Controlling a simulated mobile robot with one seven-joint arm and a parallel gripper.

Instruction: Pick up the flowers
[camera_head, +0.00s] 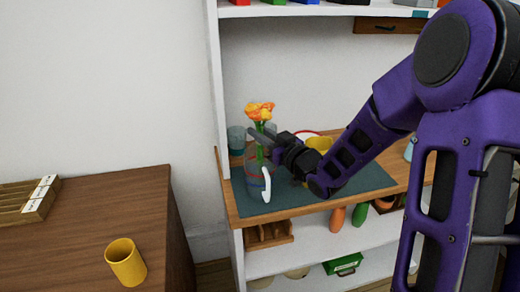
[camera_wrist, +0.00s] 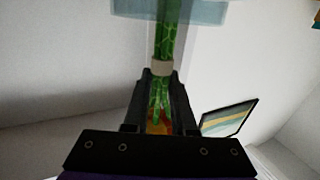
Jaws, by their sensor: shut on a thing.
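The flowers (camera_head: 260,110) have an orange-yellow bloom on a green stem. They stand upright over a see-through vessel (camera_head: 256,178) on the shelf, and the stem's lower end seems to be inside it. My gripper (camera_head: 259,137) reaches in from the right and is shut on the stem just below the bloom. In the wrist view the green stem of the flowers (camera_wrist: 168,40) runs between the fingers of my gripper (camera_wrist: 161,78). Orange petals show low between the fingers, and a see-through rim shows at the top.
A dark mat (camera_head: 350,183) lies on the wooden shelf top (camera_head: 236,212). A teal glass (camera_head: 236,140) stands behind the vessel, and a yellow item (camera_head: 319,144) is behind my arm. A brown table (camera_head: 85,215) at left holds a yellow cup (camera_head: 126,262).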

